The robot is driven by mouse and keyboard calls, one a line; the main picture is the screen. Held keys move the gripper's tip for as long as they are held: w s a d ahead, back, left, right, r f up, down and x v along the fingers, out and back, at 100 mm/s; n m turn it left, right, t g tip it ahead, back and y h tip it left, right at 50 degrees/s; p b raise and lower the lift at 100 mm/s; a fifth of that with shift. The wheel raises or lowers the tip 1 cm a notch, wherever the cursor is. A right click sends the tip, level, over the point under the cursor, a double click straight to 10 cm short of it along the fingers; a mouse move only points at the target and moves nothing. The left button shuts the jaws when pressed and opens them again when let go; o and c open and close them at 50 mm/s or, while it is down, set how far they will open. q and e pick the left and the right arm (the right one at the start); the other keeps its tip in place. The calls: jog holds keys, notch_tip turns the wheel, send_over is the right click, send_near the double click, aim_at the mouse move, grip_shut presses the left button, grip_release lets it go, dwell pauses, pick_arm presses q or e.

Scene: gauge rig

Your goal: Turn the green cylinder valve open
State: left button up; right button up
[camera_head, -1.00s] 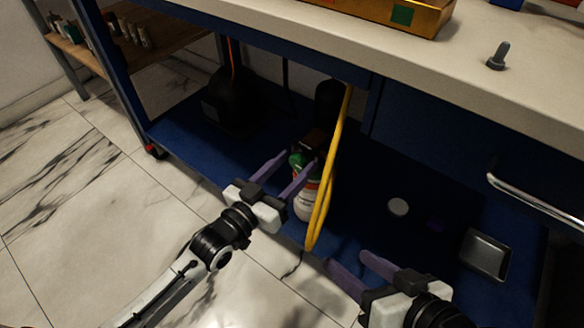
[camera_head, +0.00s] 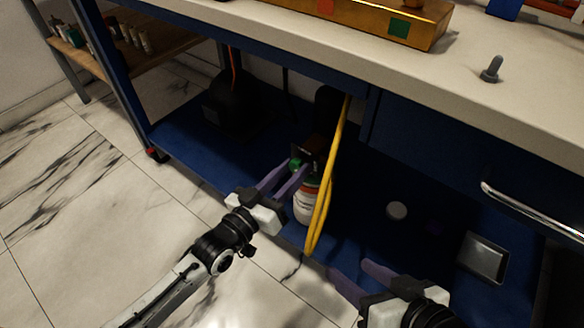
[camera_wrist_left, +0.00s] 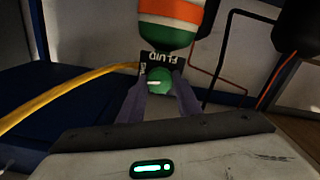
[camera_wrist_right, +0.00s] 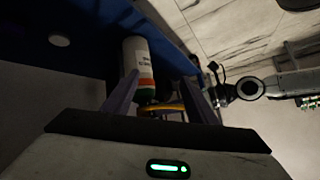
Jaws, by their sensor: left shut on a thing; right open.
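The green valve (camera_head: 295,163) tops a white cylinder (camera_head: 305,205) with orange and green bands, standing on the blue lower shelf. In the left wrist view the green valve (camera_wrist_left: 159,80) sits between my fingertips. My left gripper (camera_head: 292,172) is shut on it from the front left. A dark label reading "FLUID" (camera_wrist_left: 160,58) is beside the valve. The cylinder's banded body (camera_wrist_left: 170,22) shows above it there. My right gripper (camera_head: 350,274) is open and empty, low in front of the shelf. The cylinder (camera_wrist_right: 140,70) shows beyond its fingers in the right wrist view.
A yellow hose (camera_head: 330,180) hangs just right of the cylinder. A dark object (camera_head: 235,100) stands at the shelf's back left. A round pale disc (camera_head: 397,210) and a metal tray (camera_head: 484,258) lie to the right. The worktop (camera_head: 440,75) overhangs the shelf.

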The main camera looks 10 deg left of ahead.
pick_arm(q)
jog(key=n+p, duration=0.1)
jog(key=n, duration=0.2)
jog(key=shift+n, duration=0.4)
jog(key=n, duration=0.3)
jog(key=shift+n+p, duration=0.3)
jog(key=shift+p, duration=0.1)
jog(key=n, duration=0.2)
jog(key=shift+f+n, duration=0.1)
jog(key=shift+n, duration=0.2)
jog(key=shift+n+b, duration=0.35)
jog(key=shift+n, duration=1.35)
jog(key=shift+n+b, duration=0.4)
jog(key=shift+n, duration=0.9)
pick_arm(e)
jog(key=shift+s+d+f, duration=0.1)
jog(key=shift+d+f, duration=0.05)
jog(key=shift+f, duration=0.15)
jog(key=shift+r, duration=0.1)
